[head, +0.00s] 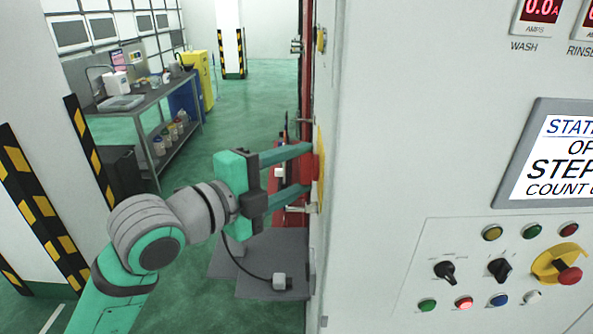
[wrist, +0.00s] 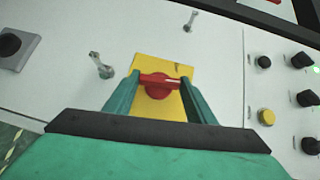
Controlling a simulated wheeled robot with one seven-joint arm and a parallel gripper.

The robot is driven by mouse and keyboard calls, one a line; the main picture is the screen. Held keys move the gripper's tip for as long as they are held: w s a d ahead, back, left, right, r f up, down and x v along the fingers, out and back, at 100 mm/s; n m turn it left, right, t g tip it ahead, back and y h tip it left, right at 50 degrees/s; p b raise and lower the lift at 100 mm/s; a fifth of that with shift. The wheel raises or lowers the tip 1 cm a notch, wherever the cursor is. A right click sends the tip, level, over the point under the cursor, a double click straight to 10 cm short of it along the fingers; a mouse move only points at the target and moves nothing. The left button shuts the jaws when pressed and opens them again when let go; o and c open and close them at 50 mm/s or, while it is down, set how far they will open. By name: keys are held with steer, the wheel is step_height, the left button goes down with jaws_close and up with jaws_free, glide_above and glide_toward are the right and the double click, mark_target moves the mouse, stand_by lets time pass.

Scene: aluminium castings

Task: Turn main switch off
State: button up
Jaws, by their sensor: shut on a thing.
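The main switch is a red rotary knob (wrist: 158,90) on a yellow plate (wrist: 150,66). In the wrist view its handle bar lies roughly level across the picture, with a light mark near its right end. My gripper (wrist: 158,88) has its two green fingers on either side of the knob, shut on it. In the head view my gripper (head: 305,172) reaches the left side face of the grey cabinet. There the red knob (head: 318,168) and the yellow plate (head: 321,150) show edge-on, partly hidden by the fingers.
The cabinet front (head: 400,120) carries a status display (head: 560,155), black selector knobs (head: 445,271), push buttons and a red emergency stop (head: 569,275). Two metal latches (wrist: 102,66) stand near the yellow plate. A steel bench (head: 150,108) and striped posts are at the left.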

steer(key=n+g+y, duration=0.1)
steer(key=n+g, duration=0.2)
steer(key=shift+w+d+r+y, duration=0.1)
steer(key=shift+w+r+y, duration=0.05)
steer(key=shift+r+y, duration=0.2)
steer(key=n+g+y, duration=0.1)
steer(key=n+g, duration=0.1)
steer(key=g, duration=0.2)
steer(key=shift+w+r, duration=0.1)
steer(key=shift+g, duration=0.3)
steer(key=o, duration=1)
steer(key=shift+n, duration=0.3)
steer(key=shift+o, duration=0.2)
steer(key=shift+w, duration=0.1)
steer(key=v, duration=1.1)
